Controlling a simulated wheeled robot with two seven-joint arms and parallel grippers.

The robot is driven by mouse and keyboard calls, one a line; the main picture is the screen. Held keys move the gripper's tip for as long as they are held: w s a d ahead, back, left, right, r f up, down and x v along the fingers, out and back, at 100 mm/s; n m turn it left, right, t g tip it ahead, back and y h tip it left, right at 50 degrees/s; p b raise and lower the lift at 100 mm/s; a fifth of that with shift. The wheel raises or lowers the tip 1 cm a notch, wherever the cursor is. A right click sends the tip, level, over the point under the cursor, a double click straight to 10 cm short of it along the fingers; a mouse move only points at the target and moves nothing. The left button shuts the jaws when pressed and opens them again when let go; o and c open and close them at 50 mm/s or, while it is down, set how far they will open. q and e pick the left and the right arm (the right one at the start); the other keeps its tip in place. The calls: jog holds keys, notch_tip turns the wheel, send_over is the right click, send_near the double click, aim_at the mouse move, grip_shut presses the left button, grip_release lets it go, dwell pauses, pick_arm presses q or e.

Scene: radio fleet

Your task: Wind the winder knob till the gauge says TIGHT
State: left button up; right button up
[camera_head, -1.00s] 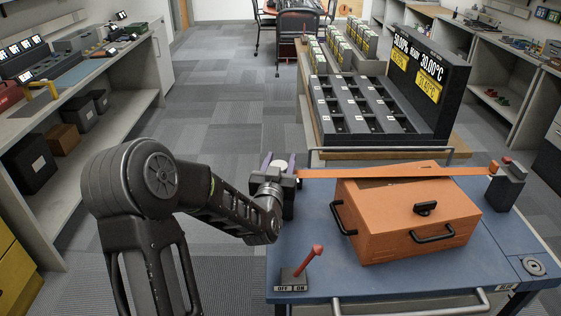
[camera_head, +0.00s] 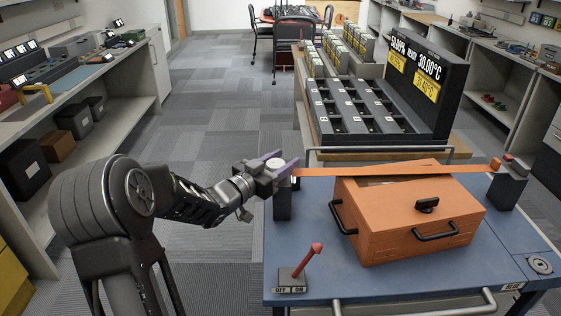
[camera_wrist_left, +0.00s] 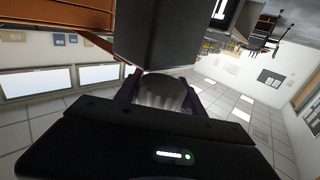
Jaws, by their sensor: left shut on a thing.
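The winder post (camera_head: 283,199) is a dark block at the left end of the blue bench. My left gripper (camera_head: 280,164) has its purple fingers at its top, closed around a pale round knob (camera_head: 275,163). In the left wrist view the winder knob (camera_wrist_left: 160,92) is grey and ribbed, between the fingers and against the dark block (camera_wrist_left: 160,38). An orange strap (camera_head: 400,169) runs from the post across an orange case (camera_head: 405,225) to a dark post (camera_head: 505,188) at the right. I cannot make out the gauge reading. My right gripper is out of view.
A red lever (camera_head: 313,257) on an OFF/ON plate stands at the bench's front left. A dark slotted rack with a display (camera_head: 440,85) stands behind the bench. Shelving (camera_head: 90,110) lines the left. The floor between is clear.

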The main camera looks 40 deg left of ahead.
aim_at(267, 168)
pick_arm(q)
jog(key=shift+d+r+m+g+h+p, duration=0.15)
jog(key=shift+m+h+p, duration=0.1)
jog(key=shift+m+h, duration=0.3)
jog(key=shift+f+m+g+h+p, duration=0.1)
jog(key=shift+m+h+p, duration=0.2)
jog(key=shift+h, duration=0.5)
jog(key=shift+d+r+m+g+h+p, duration=0.1)
jog(key=shift+m+g+h+p, duration=0.1)
jog(key=shift+m+h, duration=0.35)
jog(key=o, duration=1.4)
jog(key=shift+c, duration=0.2)
jog(key=shift+s, duration=0.1)
jog(key=v, duration=0.7)
jog(key=shift+s+a+b, duration=0.15)
jog(key=shift+s+b, duration=0.15)
jog(key=shift+b, duration=0.05)
